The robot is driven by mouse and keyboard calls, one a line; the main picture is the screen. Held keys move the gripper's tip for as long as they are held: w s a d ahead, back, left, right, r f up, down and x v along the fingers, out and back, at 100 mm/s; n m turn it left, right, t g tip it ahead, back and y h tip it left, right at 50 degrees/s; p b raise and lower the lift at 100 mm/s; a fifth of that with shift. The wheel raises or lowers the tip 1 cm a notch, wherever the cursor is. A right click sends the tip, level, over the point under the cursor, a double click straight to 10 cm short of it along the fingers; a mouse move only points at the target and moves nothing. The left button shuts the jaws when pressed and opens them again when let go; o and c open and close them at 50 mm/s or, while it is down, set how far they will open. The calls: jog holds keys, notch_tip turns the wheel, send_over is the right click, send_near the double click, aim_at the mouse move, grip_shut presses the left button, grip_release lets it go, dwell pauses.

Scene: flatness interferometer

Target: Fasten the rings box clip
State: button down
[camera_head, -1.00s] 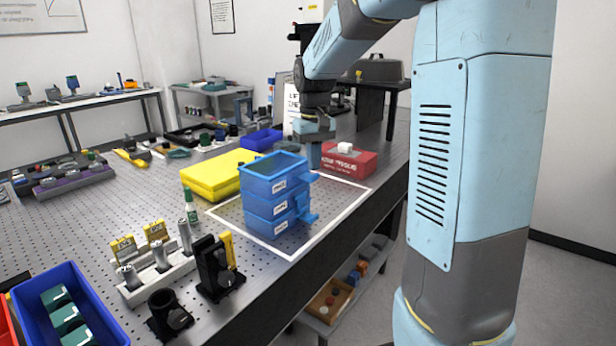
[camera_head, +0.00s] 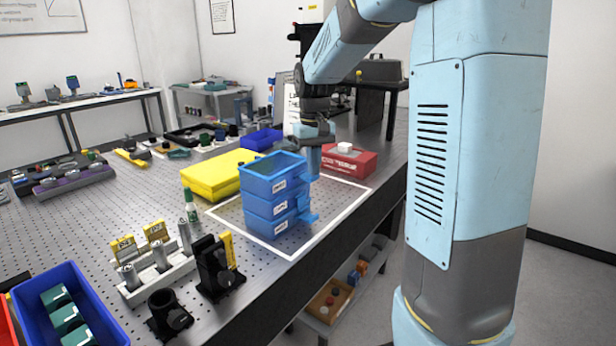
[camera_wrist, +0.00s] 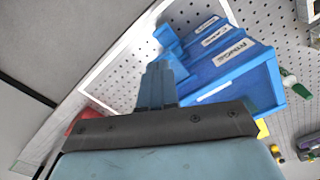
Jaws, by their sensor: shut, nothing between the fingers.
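A stack of three blue boxes (camera_head: 272,192) with white labels stands upright on the perforated bench; it also shows in the wrist view (camera_wrist: 225,68). A blue clip (camera_head: 309,217) juts out from the right side of the stack, low down; a clip also shows in the wrist view (camera_wrist: 165,36). My gripper (camera_head: 313,174) is shut and empty, pointing down beside the right side of the top box. In the wrist view its fingertips (camera_wrist: 159,66) lie close to the stack's clip side. They partly hide the upper clip, and contact is unclear.
A white outline (camera_head: 345,207) frames the stack. A red box (camera_head: 352,162) sits behind my gripper, and a yellow case (camera_head: 212,178) stands left of the stack. Black mounts (camera_head: 213,268) stand in front. The bench edge is close on the right.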

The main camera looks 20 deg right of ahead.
jog(key=shift+f, duration=1.75)
jog(key=shift+r, duration=0.1)
jog(key=shift+r, duration=3.95)
jog(key=shift+s, duration=0.1)
